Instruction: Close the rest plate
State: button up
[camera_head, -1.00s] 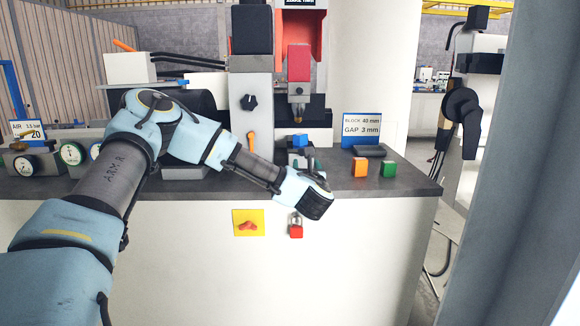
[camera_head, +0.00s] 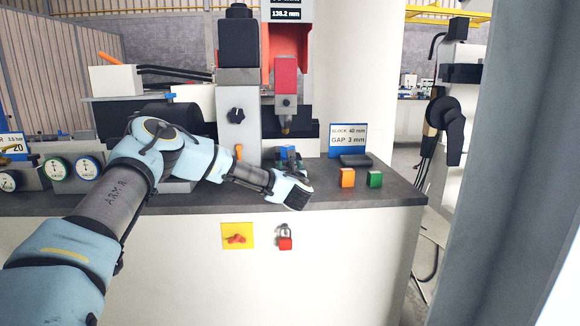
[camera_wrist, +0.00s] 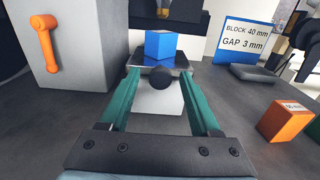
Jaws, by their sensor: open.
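The rest plate (camera_wrist: 178,62) is a flat metal plate under the press, bearing a blue block (camera_wrist: 161,45). A round black knob (camera_wrist: 161,86) is on its near side, above a pale front face (camera_wrist: 160,103). My gripper (camera_wrist: 160,76) is open, with one teal finger on each side of the knob. I cannot tell whether either finger touches it. In the head view the blue block (camera_head: 287,151) shows under the press, and my wrist hides most of the plate.
The press tool (camera_head: 286,122) hangs above the block. An orange block (camera_head: 347,178) and a green block (camera_head: 375,179) stand to the right, before a gap sign (camera_head: 348,137). An orange lever (camera_wrist: 45,42) is on the housing at left. A red padlock (camera_head: 285,243) hangs on the bench front.

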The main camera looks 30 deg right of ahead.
jog(key=shift+c, duration=0.2)
grip_shut()
dwell(0.3)
dwell(0.8)
